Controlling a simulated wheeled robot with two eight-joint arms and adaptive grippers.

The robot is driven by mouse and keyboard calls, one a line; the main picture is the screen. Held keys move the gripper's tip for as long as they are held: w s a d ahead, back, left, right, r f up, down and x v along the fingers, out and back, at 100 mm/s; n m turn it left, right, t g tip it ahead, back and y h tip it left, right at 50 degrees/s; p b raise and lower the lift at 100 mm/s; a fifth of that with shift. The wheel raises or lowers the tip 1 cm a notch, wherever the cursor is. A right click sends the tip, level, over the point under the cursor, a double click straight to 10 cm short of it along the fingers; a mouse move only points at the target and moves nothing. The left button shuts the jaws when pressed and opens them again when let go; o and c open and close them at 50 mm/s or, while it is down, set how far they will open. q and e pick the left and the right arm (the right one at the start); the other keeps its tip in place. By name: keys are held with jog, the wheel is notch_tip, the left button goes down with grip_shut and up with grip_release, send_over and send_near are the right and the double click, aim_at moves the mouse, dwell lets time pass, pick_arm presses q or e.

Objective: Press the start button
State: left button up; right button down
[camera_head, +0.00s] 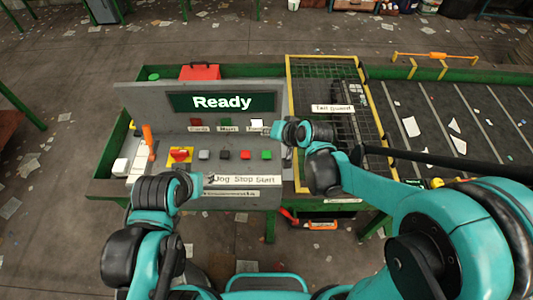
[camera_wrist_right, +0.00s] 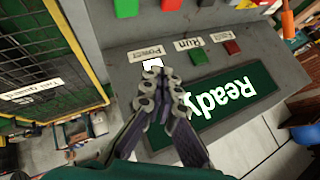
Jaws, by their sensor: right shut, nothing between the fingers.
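The green start button (camera_head: 266,155) sits at the right end of the button row on the grey control panel (camera_head: 150,118). It also shows at the top edge of the right wrist view (camera_wrist_right: 125,8). The label strip (camera_head: 243,180) below reads "Jog Stop Start". My right gripper (camera_wrist_right: 158,88) is shut and empty, over the panel beside the white lamp, apart from the green button. In the head view, my right wrist end (camera_head: 285,131) is just above and right of that button.
The red stop button (camera_head: 245,155) is left of the green one, then black and grey buttons and a red-yellow knob (camera_head: 180,155). The display (camera_head: 222,102) reads "Ready". A yellow-framed mesh guard (camera_head: 290,80) stands close on the right, with a dark belt (camera_head: 460,110) beyond.

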aim_at(268, 155)
jog(key=shift+f+b, duration=3.45)
jog(key=shift+f, duration=0.8)
jog(key=shift+f+b, duration=0.45)
jog(key=shift+f+b, duration=0.5)
jog(key=shift+r+p, duration=0.75)
jog(key=shift+r, duration=0.25)
